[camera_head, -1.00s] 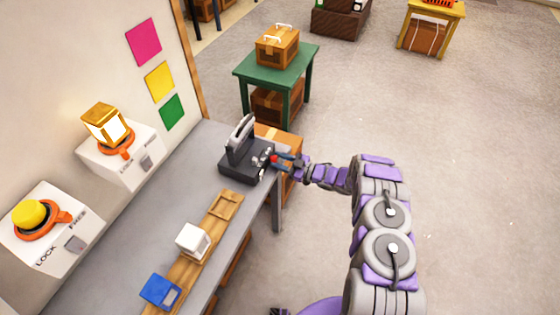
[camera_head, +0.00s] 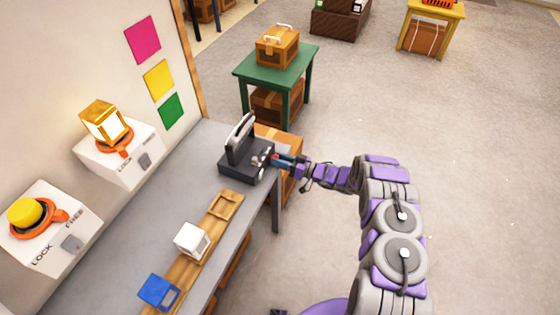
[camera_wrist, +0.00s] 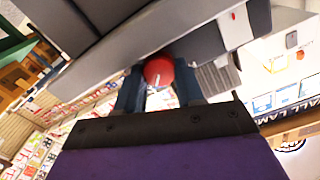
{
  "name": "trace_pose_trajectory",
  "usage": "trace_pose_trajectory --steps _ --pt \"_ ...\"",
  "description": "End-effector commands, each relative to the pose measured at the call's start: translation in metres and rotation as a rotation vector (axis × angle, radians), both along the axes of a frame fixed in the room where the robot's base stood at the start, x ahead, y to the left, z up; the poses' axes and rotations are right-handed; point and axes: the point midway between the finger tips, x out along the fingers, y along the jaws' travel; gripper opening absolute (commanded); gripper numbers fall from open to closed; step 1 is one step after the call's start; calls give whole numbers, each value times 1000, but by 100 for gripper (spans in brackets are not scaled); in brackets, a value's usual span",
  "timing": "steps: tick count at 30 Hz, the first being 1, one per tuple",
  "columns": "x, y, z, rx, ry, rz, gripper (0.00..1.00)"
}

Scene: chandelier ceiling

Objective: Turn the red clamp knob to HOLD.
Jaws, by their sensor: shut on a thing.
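The red clamp knob (camera_wrist: 159,71) sits on the side of a dark grey clamp device (camera_head: 242,163) at the far end of the workbench. In the wrist view the knob lies between the two blue fingers of my gripper (camera_wrist: 160,88), which is shut on it. In the head view my gripper (camera_head: 285,160) reaches the device from the right, and only a speck of red shows at its tips. The device has a raised grey handle. I cannot read a HOLD mark or the knob's setting in these views.
The grey bench (camera_head: 150,205) carries a wooden rail (camera_head: 225,204) with a white cube (camera_head: 191,240) and a blue block (camera_head: 158,291). Two white LOCK/FREE boxes are on the wall at left. A green table (camera_head: 277,66) stands behind. Floor to the right is open.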

Motion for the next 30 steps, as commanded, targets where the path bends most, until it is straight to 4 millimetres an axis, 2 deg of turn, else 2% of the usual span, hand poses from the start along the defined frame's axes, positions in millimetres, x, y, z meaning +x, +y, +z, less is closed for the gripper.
trace_pose_trajectory --steps 18,19,27,30 --pt "2 -2 -1 16 51 -7 7" --pt "2 -2 -1 16 51 -7 38" --pt "1 -1 0 16 49 -4 63" --pt "1 -1 0 16 49 -4 63"
